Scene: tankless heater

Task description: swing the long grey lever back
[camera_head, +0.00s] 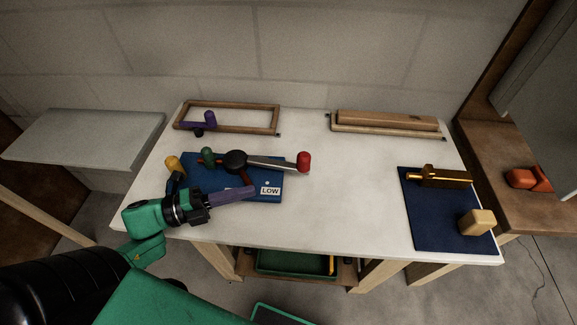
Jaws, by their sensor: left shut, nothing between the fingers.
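The long grey lever (270,162) reaches right from a round black hub (235,162) and ends in a red knob (304,161). It lies above the back part of a blue plate (212,190) on the white table. A white "LOW" label (270,190) sits near the plate's front right. My left gripper (252,190) has purple fingers, shut and empty, pointing right over the front of the plate. Its tips are just left of the label in the picture, on the near side of the lever and apart from it. My fingers and wrist hide part of the plate. My right gripper is not in view.
A green knob (207,156) and a yellow knob (173,163) stand left of the hub. A wooden frame with a purple piece (206,119) lies behind. A dark blue mat (432,235) at right bears a brass piece (445,176) and a tan block (477,222). The table's middle (350,190) is clear.

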